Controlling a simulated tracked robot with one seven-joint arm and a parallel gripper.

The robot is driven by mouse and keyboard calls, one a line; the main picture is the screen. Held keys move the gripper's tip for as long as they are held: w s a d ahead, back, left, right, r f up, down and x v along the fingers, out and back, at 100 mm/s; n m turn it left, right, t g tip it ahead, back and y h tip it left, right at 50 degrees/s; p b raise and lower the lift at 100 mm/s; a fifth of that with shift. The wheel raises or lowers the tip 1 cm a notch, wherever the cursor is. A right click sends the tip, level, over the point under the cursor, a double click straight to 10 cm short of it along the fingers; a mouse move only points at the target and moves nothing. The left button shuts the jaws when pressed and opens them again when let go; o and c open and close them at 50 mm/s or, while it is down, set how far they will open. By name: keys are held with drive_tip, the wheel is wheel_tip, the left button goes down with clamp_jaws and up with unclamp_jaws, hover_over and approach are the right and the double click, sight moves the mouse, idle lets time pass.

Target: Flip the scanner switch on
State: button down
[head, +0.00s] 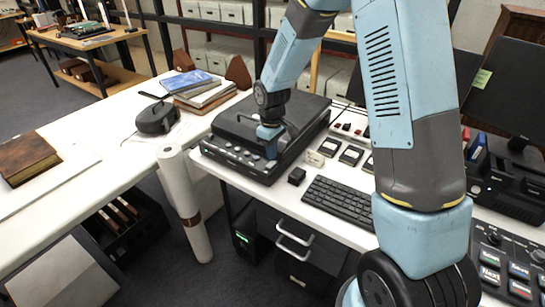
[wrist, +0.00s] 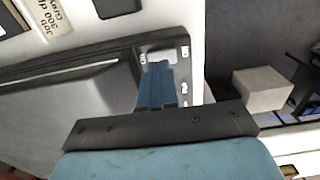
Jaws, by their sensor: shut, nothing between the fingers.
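The scanner (head: 300,112) is a wide black flatbed on the white desk, with a row of small round controls along its sloping front strip (head: 230,153). My gripper (head: 271,154) is shut and empty, pointing down at the right part of that strip; I cannot tell whether it touches. In the wrist view its blue fingers (wrist: 157,85) lie together over a pale panel with small white marks, beside the scanner's dark edge (wrist: 75,90). Which control is the switch is not clear; my fingers hide part of the panel.
A keyboard (head: 340,202) and a small black block (head: 297,176) lie right of the scanner. A black round device (head: 157,118) and stacked books (head: 203,92) stand to the left. A white roll (head: 184,200) leans at the desk gap.

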sight(269, 165)
wheel_tip(269, 165, up, 11)
drive_tip(key=shift+r, duration=0.15)
drive_tip(key=shift+d, duration=0.1)
idle(0.3)
drive_tip(key=shift+s+a, duration=0.3)
drive_tip(key=shift+a, duration=0.3)
